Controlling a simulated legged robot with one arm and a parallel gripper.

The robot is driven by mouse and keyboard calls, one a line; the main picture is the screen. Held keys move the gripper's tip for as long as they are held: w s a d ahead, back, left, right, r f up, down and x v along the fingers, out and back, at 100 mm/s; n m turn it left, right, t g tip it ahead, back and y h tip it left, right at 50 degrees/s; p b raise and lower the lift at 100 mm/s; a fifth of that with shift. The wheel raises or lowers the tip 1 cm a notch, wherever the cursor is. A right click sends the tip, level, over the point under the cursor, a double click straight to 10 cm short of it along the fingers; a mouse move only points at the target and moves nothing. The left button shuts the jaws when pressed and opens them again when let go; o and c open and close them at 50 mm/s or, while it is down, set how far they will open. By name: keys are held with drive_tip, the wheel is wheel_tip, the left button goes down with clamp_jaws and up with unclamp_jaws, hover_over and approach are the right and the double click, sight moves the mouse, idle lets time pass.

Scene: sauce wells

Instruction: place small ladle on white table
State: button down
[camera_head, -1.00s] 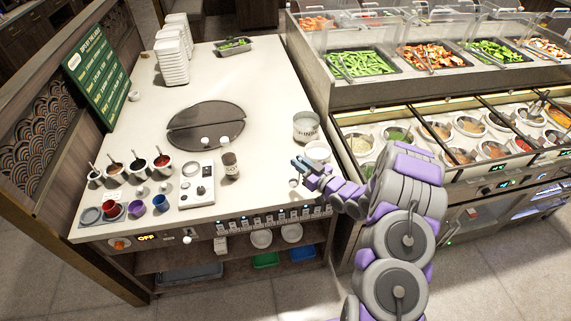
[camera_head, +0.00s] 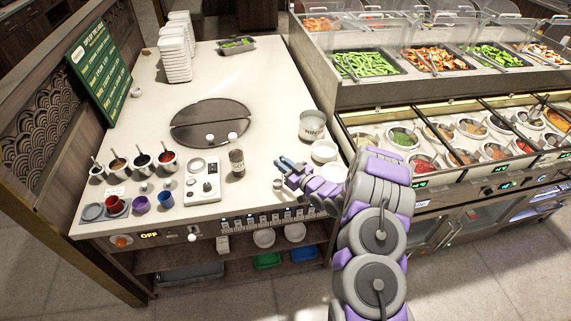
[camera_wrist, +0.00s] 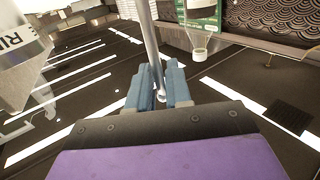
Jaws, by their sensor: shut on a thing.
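My gripper (camera_head: 286,166) is above the front right part of the white table (camera_head: 265,75) in the head view. In the wrist view my gripper (camera_wrist: 160,90) has its two blue fingers closed around a thin metal handle (camera_wrist: 147,40), seemingly that of the small ladle. The handle runs upward out of the picture. In the head view the ladle is too small to make out clearly; a small pale round shape (camera_head: 278,183) shows just below the fingers. Whether it touches the table cannot be told.
A lettered container (camera_head: 312,127) and white bowls (camera_head: 323,151) stand right of my gripper. A brown jar (camera_head: 237,162) and a control panel (camera_head: 203,181) are to its left. Sauce pots (camera_head: 143,164) and coloured cups (camera_head: 140,204) stand farther left. The table's back right is clear.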

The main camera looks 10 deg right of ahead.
drive_tip(key=shift+a, duration=0.15)
drive_tip(key=c, duration=1.5)
unclamp_jaws()
drive_tip(key=shift+f, duration=0.1)
drive_tip(key=o, duration=0.4)
drive_tip(key=d, duration=0.3)
drive_tip(key=shift+d, duration=0.4)
drive_tip(key=shift+o, duration=0.2)
drive_tip(key=shift+s+d+p, duration=0.9)
drive_tip(key=shift+s+d, duration=0.7)
drive_tip(key=shift+s, duration=3.4)
drive_tip(key=w+d+r+g+h, duration=0.2)
drive_tip(key=d+r+g+h, duration=0.25)
drive_tip(key=r+h, duration=0.2)
drive_tip(key=s+d+r+m+g+h, duration=0.25)
drive_tip(key=s+r+g+h, duration=0.25)
drive_tip(key=s+r, duration=0.55)
drive_tip(key=s+a+r+m+g, duration=0.1)
drive_tip(key=s+a, duration=0.3)
drive_tip(key=s, duration=0.7)
drive_tip(key=s+a+r+m+g+y, duration=0.1)
drive_tip(key=s+a+r+g, duration=0.2)
drive_tip(key=s, duration=0.9)
drive_tip(key=s+a+r+m+g+y, duration=0.1)
drive_tip(key=s+a+r+m+g, duration=0.1)
drive_tip(key=s+a, duration=0.4)
drive_tip(key=s+g, duration=0.1)
drive_tip(key=s, duration=0.4)
drive_tip(key=shift+s+a+r, duration=0.35)
drive_tip(key=shift+r, duration=0.05)
